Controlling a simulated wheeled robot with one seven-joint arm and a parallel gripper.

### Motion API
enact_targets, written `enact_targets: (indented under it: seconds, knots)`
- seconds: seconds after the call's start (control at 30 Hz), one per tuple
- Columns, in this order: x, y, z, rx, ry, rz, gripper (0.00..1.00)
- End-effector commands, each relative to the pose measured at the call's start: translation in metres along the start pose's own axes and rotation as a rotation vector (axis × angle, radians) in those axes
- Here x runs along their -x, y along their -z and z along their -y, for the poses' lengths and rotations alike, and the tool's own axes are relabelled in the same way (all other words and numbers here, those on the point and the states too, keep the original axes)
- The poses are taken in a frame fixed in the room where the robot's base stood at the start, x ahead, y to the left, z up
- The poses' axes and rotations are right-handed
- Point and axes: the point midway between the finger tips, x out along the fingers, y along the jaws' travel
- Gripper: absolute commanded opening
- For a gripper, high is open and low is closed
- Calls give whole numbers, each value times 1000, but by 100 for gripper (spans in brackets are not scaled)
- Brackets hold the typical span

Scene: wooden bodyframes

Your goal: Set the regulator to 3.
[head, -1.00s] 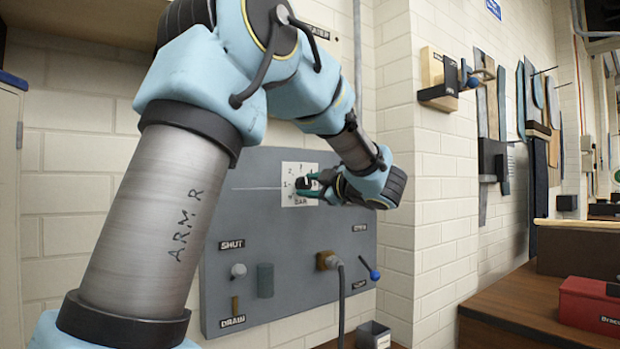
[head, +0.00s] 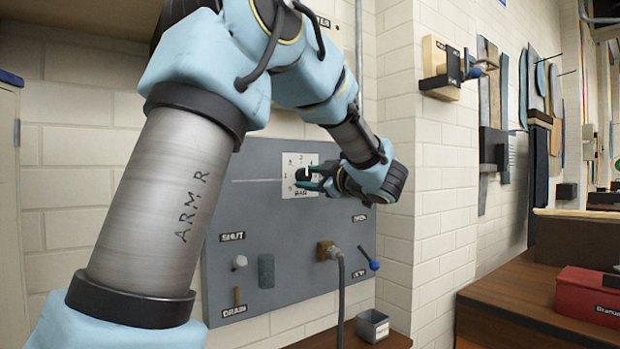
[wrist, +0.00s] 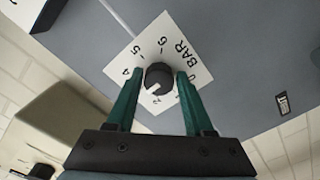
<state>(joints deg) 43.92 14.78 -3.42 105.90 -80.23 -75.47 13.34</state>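The regulator is a round black knob (wrist: 159,77) with a white mark, on a square white dial plate (wrist: 165,30) on the grey panel. In the wrist view the plate reads BAR and carries numbers; part of the scale is hidden by the fingers. The white mark points down and to the left in that view, between the 4 and the 2; the exact reading is unclear. My gripper (wrist: 159,72) has its green fingers on either side of the knob, with a thin gap visible at each side. In the head view my gripper (head: 309,179) is at the dial plate (head: 290,161).
The grey panel (head: 240,205) also bears a SHUT/DRAIN valve, a hose fitting (head: 327,250) and a blue-tipped lever (head: 374,265) below the dial. A small grey bin (head: 373,326) stands under it. A red box (head: 590,297) lies on the bench at right.

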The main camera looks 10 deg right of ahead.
Motion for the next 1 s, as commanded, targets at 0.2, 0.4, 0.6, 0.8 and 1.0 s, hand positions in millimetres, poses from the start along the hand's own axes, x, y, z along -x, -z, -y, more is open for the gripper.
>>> enact_targets:
  seconds: [0.2,0.4,0.6,0.8,1.0]
  knots:
    - [0,0,0,1,0,0,76]
    - [0,0,0,2,-1,-1,76]
    - [16,-2,0,4,-2,2,76]
    - [55,-2,1,4,-4,2,76]
    - [90,-2,1,3,-3,1,76]
